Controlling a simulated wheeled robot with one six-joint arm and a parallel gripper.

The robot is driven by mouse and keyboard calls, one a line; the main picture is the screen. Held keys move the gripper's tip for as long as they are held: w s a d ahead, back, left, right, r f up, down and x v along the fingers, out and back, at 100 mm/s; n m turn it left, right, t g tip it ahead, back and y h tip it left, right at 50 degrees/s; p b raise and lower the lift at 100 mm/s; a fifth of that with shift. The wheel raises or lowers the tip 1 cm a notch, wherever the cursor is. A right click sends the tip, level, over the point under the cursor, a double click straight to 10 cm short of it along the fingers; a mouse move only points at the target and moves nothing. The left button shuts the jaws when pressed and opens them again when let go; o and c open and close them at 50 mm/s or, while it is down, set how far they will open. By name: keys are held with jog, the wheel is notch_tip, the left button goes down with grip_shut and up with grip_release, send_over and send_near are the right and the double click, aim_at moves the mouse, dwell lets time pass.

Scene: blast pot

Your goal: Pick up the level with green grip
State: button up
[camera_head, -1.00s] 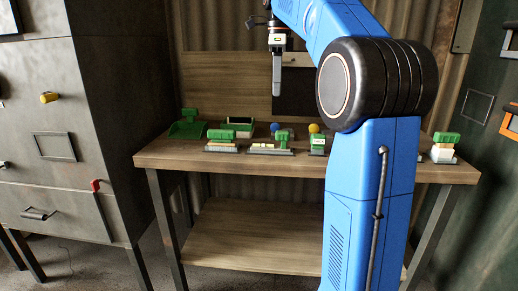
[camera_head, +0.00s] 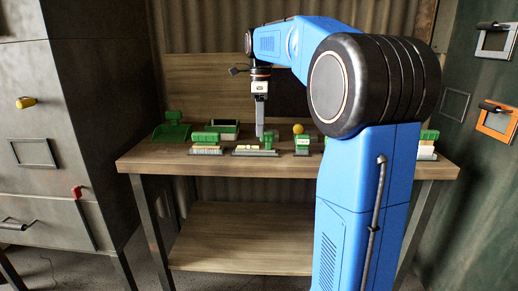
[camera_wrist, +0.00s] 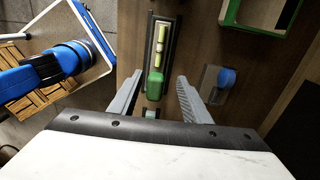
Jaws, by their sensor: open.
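The level with green grip lies on the workbench (camera_head: 140,166), below my gripper (camera_head: 260,134). In the head view its low grey bar (camera_head: 244,152) carries pale yellow vials, and its green grip (camera_head: 268,139) stands at the right end. In the wrist view the level's green grip (camera_wrist: 155,84) sits between the open fingers of my gripper (camera_wrist: 156,80), with clear gaps on both sides. The yellow vials (camera_wrist: 160,42) and dark bar run away from me. My gripper points down and is empty. The near end of the level is partly hidden by the gripper body.
A green-handled brush (camera_head: 205,140) stands left of the level, and a green item with a white label (camera_head: 302,146) stands right. A green scoop-like item (camera_head: 172,131), a green-framed tray (camera_head: 223,129) and a yellow ball (camera_head: 298,129) are behind. A blue item (camera_wrist: 226,77) lies near the right finger.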

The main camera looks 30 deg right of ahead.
jog(key=shift+s+a+f, duration=0.1)
jog(key=shift+s+f, duration=0.05)
jog(key=shift+f, duration=0.95)
jog(key=shift+s+f, duration=0.1)
jog(key=shift+f, duration=0.95)
grip_shut()
notch_tip(320, 180, up, 10)
